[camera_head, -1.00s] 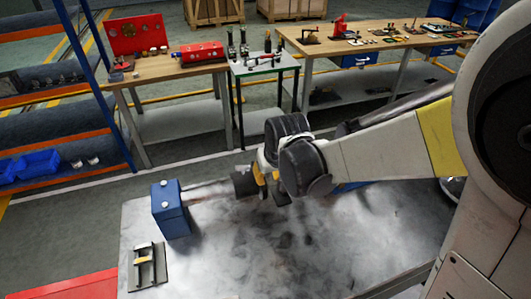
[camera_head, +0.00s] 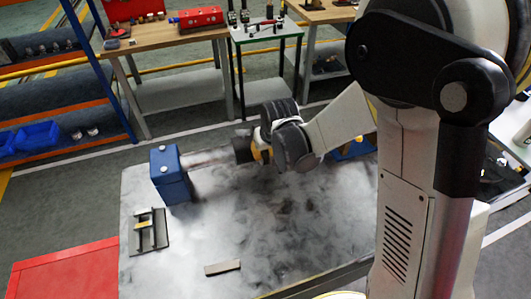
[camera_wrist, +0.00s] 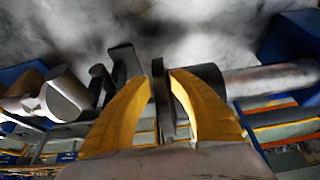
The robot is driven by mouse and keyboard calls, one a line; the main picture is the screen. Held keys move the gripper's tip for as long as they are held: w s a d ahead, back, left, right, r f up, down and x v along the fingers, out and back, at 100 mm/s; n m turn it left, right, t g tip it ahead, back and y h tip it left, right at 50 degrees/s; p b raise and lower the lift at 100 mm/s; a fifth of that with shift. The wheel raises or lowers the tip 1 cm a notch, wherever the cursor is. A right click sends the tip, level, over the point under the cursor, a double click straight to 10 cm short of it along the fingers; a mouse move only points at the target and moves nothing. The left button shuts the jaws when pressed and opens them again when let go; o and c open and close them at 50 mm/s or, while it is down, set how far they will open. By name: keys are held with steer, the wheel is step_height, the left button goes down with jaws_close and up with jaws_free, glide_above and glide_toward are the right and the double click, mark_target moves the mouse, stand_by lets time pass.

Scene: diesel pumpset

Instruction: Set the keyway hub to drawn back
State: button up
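The keyway hub (camera_head: 243,150) is a dark cylinder at the right end of a bare metal shaft (camera_head: 210,158) coming from a blue housing (camera_head: 171,175). My gripper (camera_head: 261,152) is at the hub's right end. In the wrist view, my gripper's yellow fingers (camera_wrist: 161,80) stand either side of a thin dark flange, with almost no gap. The hub's dark body (camera_wrist: 208,78) shows behind the right finger, with the shaft (camera_wrist: 272,79) beyond it. Dark jaw-like pieces (camera_wrist: 115,75) and a metal cylinder (camera_wrist: 62,95) are left of the fingers. The keyway is not visible.
A grey metal bed (camera_head: 190,255) lies under the shaft. A small dark fixture (camera_head: 148,232) and a loose flat strip (camera_head: 222,267) lie on its front part. Workbenches (camera_head: 165,50) stand behind. A blue-posted shelf (camera_head: 98,70) is at left and a red surface (camera_head: 60,268) at front left.

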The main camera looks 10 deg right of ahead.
jaws_close()
steer(key=s+a+b, duration=0.1)
steer(key=s+a, duration=0.1)
steer(key=a, duration=0.7)
steer(key=shift+a, duration=0.2)
steer(key=shift+o, duration=1.1)
jaws_free()
steer(key=shift+w, duration=0.1)
steer(key=a+v, duration=0.1)
steer(key=v, duration=1.1)
steer(key=shift+d, duration=0.45)
